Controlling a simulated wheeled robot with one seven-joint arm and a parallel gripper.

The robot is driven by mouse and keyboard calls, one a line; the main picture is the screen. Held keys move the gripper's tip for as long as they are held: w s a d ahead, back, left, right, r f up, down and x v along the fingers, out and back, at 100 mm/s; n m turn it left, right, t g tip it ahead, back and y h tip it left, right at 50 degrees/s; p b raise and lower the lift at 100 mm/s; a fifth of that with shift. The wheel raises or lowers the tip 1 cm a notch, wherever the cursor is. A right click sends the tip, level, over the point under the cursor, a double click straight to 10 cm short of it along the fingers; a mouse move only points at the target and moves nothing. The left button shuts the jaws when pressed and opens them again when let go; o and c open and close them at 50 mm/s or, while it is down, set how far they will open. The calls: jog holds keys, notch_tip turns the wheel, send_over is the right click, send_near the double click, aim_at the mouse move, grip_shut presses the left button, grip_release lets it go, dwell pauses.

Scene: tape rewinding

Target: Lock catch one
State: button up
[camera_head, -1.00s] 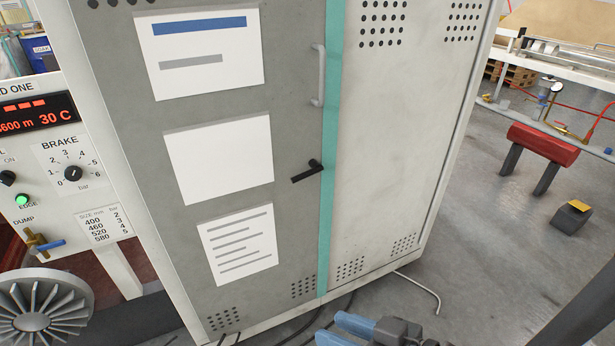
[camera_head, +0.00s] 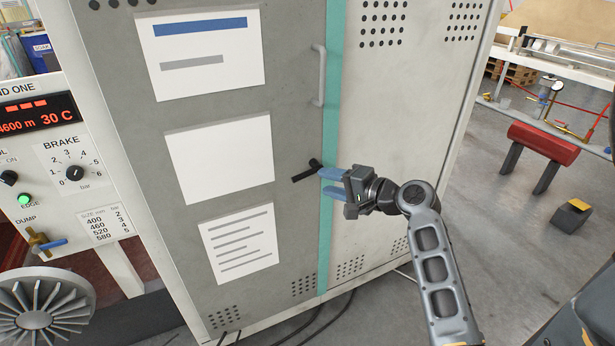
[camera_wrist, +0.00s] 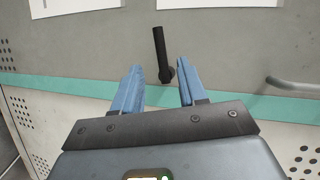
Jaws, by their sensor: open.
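The catch is a small black lever handle (camera_head: 304,172) on the grey cabinet door, close to the teal strip at the door's edge. In the head view it slants down to the left from its pivot. My gripper (camera_head: 331,181) is raised in front of it with its blue fingers pointing left at the pivot end. In the wrist view the black handle (camera_wrist: 162,55) stands just beyond the fingertips, its pivot end lying between the two fingers' lines. My gripper (camera_wrist: 161,72) is open, with nothing between its fingers. Whether a fingertip touches the handle I cannot tell.
A grey pull handle (camera_head: 319,76) stands out from the door above the catch. The cabinet (camera_head: 390,120) has white sheets and vent holes. A control panel (camera_head: 62,170) with a knob and valve is at the left. Open floor (camera_head: 500,240) lies to the right.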

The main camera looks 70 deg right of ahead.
aim_at(305, 177)
jog(key=shift+x, duration=3.8)
grip_shut()
